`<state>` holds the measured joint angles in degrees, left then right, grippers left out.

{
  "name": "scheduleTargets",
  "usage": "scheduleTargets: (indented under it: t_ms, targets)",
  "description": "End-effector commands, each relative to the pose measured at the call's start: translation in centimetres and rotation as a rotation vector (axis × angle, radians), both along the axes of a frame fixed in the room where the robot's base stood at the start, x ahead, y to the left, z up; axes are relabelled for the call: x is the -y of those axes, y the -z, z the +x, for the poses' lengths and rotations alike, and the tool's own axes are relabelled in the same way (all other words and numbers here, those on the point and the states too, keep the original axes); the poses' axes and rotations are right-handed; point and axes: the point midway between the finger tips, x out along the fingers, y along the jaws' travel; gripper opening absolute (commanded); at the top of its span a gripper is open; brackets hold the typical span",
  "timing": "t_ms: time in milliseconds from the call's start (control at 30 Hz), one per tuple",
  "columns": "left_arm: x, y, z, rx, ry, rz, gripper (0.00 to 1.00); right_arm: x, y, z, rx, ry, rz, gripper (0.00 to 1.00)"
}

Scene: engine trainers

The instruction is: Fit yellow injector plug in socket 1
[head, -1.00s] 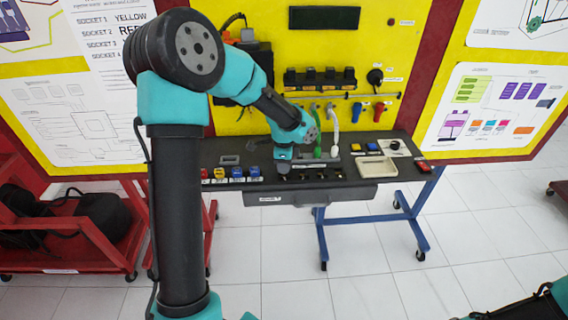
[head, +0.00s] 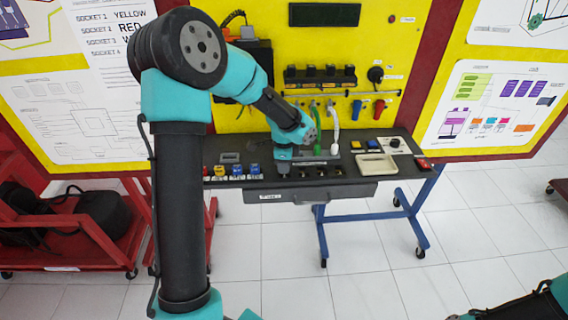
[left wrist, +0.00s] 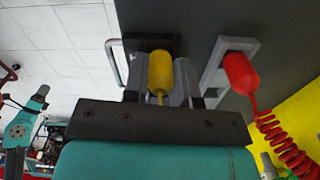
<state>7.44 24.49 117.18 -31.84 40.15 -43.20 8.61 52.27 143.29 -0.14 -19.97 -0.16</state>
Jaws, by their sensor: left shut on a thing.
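In the left wrist view the yellow injector plug (left wrist: 159,70) is between the two fingers of my left gripper (left wrist: 160,82), which is shut on it. The plug's far end meets a dark socket block (left wrist: 168,43); I cannot tell how deep it sits in it. In the head view my left gripper (head: 284,166) points down at the left end of the row of dark sockets (head: 320,172) along the bench's front edge. The plug is hidden there by the gripper. My right gripper is out of view.
A red plug (left wrist: 238,72) with a coiled red cord stands in a grey holder beside the gripper. Several coloured blocks (head: 236,172) sit left of the gripper on the bench. A green hose (head: 317,137) and white hose (head: 334,135) rise behind. A beige tray (head: 376,166) is to the right.

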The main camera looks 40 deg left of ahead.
Motion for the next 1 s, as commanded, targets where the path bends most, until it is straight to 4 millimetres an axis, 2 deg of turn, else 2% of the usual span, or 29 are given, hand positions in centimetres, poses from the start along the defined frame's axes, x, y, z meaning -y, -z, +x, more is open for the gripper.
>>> scheduleTargets:
  t_ms: [33, 167, 467, 1000]
  targets:
    - [0.0, 0.0, 0.0, 0.000, 0.000, 0.000, 0.27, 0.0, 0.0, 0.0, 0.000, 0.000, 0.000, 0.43]
    - [0.0, 0.0, 0.0, 0.000, 0.000, 0.000, 0.38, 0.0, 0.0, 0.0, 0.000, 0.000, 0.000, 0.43]
    - [0.0, -0.2, 0.0, 0.000, 0.000, 0.000, 0.38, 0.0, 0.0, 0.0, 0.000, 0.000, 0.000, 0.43]
    - [0.0, -3.4, 0.0, 0.001, 0.000, 0.000, 0.38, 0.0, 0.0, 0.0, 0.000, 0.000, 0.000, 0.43]
